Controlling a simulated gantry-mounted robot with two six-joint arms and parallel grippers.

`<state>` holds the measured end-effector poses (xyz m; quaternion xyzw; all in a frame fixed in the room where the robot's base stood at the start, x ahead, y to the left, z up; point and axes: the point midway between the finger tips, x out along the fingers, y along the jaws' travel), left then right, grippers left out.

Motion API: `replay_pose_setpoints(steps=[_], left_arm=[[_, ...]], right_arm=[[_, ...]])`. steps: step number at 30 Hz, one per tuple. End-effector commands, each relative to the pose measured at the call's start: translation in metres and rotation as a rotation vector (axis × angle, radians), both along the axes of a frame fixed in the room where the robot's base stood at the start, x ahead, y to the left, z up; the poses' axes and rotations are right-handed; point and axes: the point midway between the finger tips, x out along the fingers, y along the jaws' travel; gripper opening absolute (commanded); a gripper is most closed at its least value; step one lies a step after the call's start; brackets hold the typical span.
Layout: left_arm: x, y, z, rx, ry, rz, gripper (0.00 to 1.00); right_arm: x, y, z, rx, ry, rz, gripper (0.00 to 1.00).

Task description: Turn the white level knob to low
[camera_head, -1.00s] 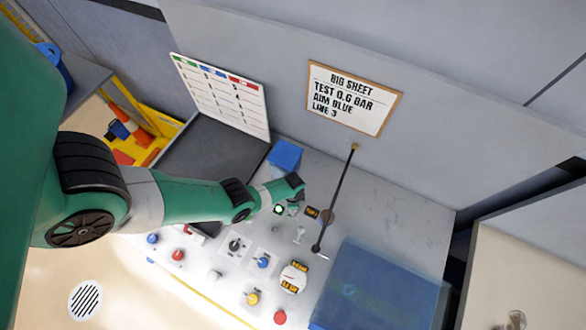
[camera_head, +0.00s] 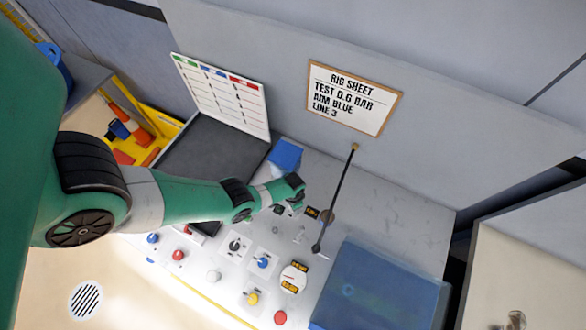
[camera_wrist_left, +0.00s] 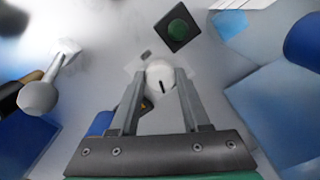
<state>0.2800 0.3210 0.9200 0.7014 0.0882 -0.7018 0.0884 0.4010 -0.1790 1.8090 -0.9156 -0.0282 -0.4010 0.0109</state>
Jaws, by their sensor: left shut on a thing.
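The white knob (camera_wrist_left: 160,75) sits on a pale plate in the left wrist view, with a short dark mark on its face. My left gripper (camera_wrist_left: 160,85) is shut on it, one finger on each side. In the head view my left gripper (camera_head: 290,211) is low over the panel, beside a dark square lamp (camera_head: 279,209). The gripper hides the knob there. The lamp also shows just beyond the knob in the wrist view (camera_wrist_left: 178,30), dark green and unlit. I cannot read any low marking near the knob. My right gripper is not in view.
Several knobs and buttons, including a blue knob (camera_head: 263,262), are nearer the front edge.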

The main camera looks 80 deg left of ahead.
Motion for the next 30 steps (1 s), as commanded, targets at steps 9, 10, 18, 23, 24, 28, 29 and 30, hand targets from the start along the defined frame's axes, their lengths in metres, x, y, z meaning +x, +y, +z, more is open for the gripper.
replay_pose_setpoints(steps=[9,10,18,23,24,28,29,30], left_arm=[[-0.0002,0.0,-0.0012,0.001,-0.001,0.221,0.0],[-0.0002,0.0,-0.0012,0.002,-0.002,0.237,0.0],[-0.0002,-0.0001,-0.0014,0.002,-0.002,0.321,0.0],[-0.0002,-0.0001,-0.0014,0.002,-0.002,0.335,0.0],[-0.0002,-0.0001,-0.0015,0.002,-0.002,0.335,0.0],[-0.0002,-0.0001,-0.0015,0.002,-0.002,0.335,0.0],[-0.0002,0.0,-0.0015,0.002,-0.002,0.335,0.0],[-0.0002,0.0,-0.0015,0.002,-0.002,0.335,0.0]], right_arm=[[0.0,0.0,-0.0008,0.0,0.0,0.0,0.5],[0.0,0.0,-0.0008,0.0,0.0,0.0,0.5],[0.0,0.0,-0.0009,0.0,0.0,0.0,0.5],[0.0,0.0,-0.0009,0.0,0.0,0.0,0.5],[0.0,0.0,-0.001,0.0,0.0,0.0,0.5],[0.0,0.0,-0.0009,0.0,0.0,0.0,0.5],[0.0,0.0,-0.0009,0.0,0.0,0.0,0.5],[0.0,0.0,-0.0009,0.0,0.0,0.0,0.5]])
